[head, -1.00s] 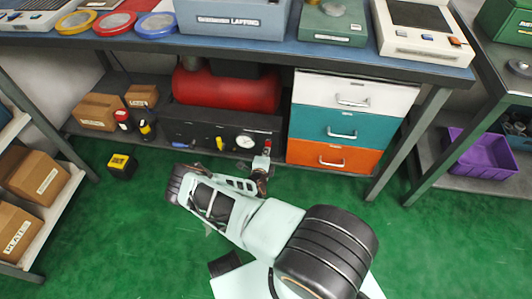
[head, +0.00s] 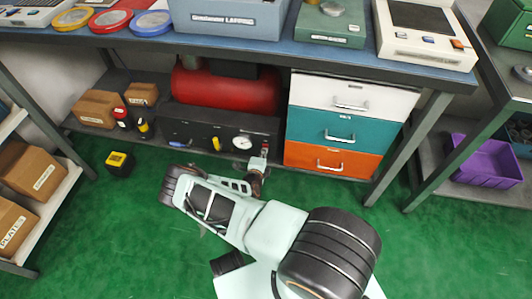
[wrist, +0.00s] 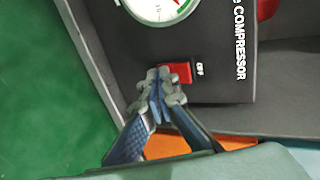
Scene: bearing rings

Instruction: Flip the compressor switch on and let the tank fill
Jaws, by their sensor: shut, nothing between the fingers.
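The compressor has a red tank (head: 225,92) above a dark front panel (head: 185,126) under the bench. A round white gauge (head: 241,143) is on the panel; it also shows in the wrist view (wrist: 158,8), cut off at the top. In the head view my gripper (head: 262,160) is just in front of the panel's right end.
White, teal and orange drawers (head: 333,126) stand right beside the compressor. The bench (head: 250,51) is overhead, with a leg at right. Cardboard boxes (head: 95,108) and small bottles are at left on the lower shelf. A black-yellow block (head: 119,164) lies on the green floor.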

